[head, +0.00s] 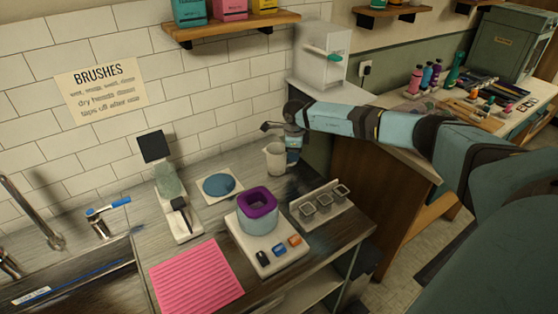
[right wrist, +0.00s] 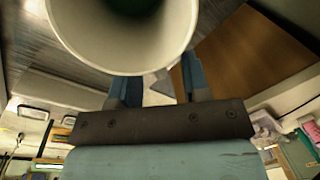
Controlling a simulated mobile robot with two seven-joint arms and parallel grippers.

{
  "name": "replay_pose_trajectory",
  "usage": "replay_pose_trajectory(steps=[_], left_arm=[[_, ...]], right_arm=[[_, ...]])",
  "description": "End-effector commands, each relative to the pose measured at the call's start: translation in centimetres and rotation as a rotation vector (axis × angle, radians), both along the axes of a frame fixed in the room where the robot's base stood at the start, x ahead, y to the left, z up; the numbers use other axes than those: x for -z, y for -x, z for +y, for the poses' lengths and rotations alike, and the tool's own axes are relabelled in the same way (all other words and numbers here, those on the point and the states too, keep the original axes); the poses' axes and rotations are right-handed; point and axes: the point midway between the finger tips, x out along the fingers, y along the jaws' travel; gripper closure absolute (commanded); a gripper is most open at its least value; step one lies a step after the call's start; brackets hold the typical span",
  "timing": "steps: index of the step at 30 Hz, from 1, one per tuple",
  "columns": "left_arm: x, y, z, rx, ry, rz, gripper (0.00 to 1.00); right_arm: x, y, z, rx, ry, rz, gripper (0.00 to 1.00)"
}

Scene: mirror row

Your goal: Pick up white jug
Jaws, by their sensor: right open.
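The white jug (head: 276,160) stands upright on the counter near the wall, toward the back right. Its pale round rim and dark inside fill the top of the right wrist view (right wrist: 175,55). My right gripper (head: 291,157) is at the jug's right side in the head view, pointing down. It is open, with its two blue fingers (right wrist: 160,88) apart and partly hidden behind the jug's rim. I cannot tell whether the fingers touch the jug. My left gripper is not in view.
A blue disc on a white tile (head: 236,194) lies left of the jug. A purple-topped tub (head: 259,222) stands in front, and a white rack (head: 335,187) with small square holders is at right. A pink ribbed mat (head: 197,275) lies front left beside the sink.

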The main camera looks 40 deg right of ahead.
Motion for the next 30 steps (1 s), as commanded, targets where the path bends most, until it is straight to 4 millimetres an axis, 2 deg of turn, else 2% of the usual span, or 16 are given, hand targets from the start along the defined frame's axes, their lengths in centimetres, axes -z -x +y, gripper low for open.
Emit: replay_pose_trajectory(steps=[7, 12, 13, 30], left_arm=[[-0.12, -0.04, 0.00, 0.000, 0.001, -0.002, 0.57], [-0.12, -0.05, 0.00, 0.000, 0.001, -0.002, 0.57], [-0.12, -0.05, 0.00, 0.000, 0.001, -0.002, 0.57], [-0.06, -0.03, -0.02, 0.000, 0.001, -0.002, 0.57]], right_arm=[[0.14, -0.02, -0.01, -0.001, 0.000, 0.000, 0.59], [0.12, -0.02, -0.01, -0.001, 0.000, 0.000, 0.98], [0.12, -0.02, -0.01, -0.001, 0.000, 0.000, 1.00], [-0.37, -0.07, -0.03, 0.000, 0.000, -0.001, 1.00]])
